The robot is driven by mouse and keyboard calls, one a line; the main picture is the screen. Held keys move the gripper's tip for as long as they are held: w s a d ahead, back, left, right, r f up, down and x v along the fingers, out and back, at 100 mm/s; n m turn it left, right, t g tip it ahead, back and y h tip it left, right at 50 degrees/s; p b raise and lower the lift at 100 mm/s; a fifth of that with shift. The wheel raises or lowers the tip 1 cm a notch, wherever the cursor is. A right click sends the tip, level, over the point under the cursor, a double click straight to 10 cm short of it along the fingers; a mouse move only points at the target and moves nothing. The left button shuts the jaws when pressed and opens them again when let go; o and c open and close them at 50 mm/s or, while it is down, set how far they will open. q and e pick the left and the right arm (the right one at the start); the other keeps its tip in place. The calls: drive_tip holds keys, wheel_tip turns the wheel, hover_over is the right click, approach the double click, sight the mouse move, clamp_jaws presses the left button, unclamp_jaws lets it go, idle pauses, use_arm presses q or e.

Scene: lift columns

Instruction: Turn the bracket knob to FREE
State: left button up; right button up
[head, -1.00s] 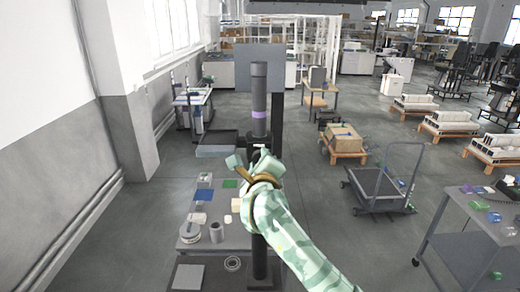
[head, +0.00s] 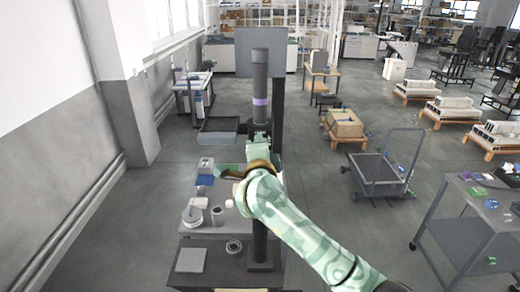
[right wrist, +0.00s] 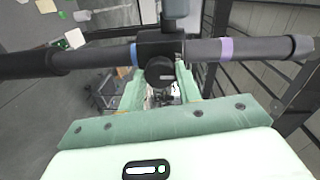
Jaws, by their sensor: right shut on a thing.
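The dark lift column (head: 259,82) stands upright in the middle of the head view, with a purple band near its top. In the right wrist view the column (right wrist: 95,57) lies across the picture, with a blue and a purple band and a black bracket (right wrist: 160,44) around it. The round black bracket knob (right wrist: 160,72) faces the camera with a short pale mark; no FREE label is readable. My right gripper (right wrist: 160,88) is shut on the knob, one green finger on each side. In the head view my right arm hides the knob. My left gripper is not in view.
A grey table (head: 225,222) with small parts and a white round container (head: 192,216) stands by the column. A cart (head: 380,178) and a side table (head: 478,215) stand to the right. Open floor (head: 350,225) lies between.

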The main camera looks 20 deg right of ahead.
drive_tip(key=shift+r, duration=0.15)
idle(0.4)
drive_tip(key=o, duration=0.9)
drive_tip(key=shift+c, duration=0.2)
drive_tip(key=shift+o, duration=0.7)
drive_tip(key=shift+w, duration=0.1)
drive_tip(key=f+b+v, duration=0.1)
drive_tip(key=b+v, duration=0.1)
drive_tip(key=v, duration=1.4)
drive_tip(key=shift+r, duration=0.45)
